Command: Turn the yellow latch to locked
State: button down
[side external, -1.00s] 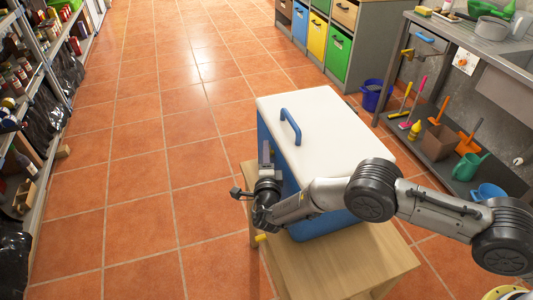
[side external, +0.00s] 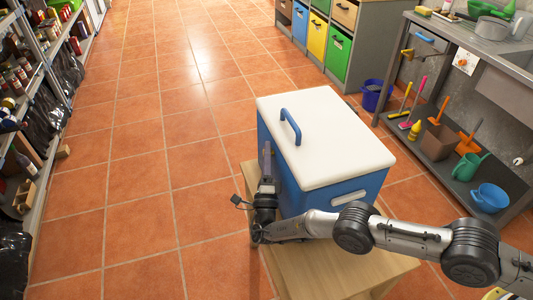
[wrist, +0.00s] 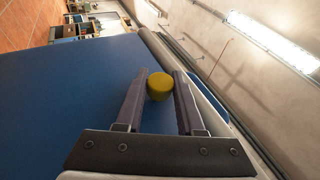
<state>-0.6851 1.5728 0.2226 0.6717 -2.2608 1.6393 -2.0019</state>
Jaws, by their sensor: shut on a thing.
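The yellow latch (wrist: 160,88) shows in the wrist view as a rounded knob between the two fingers of my gripper (wrist: 161,78). My gripper is shut on it. The blue box (wrist: 70,105) fills the left of that view, with its pale lid edge at right. In the side view, the blue box (side external: 362,188) with a white lid (side external: 335,145) and blue handle (side external: 291,126) stands on a wooden table. My gripper (side external: 266,172) is at the box's left side there, and the latch cannot be made out. Whether the latch is at locked cannot be told.
The wooden table (side external: 335,275) has bare top in front of the box. Shelves with bottles (side external: 22,75) stand far left. A grey sink counter (side external: 475,45) and a low shelf with tools (side external: 440,160) are at right. Open tiled floor lies left of the table.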

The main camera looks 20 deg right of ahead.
dwell(0.3)
jog(key=c, duration=0.5)
grip_release()
jog(key=v, duration=1.3)
jog(key=shift+s+a+f, duration=0.1)
jog(key=shift+s+f, duration=0.05)
jog(key=shift+s, duration=0.2)
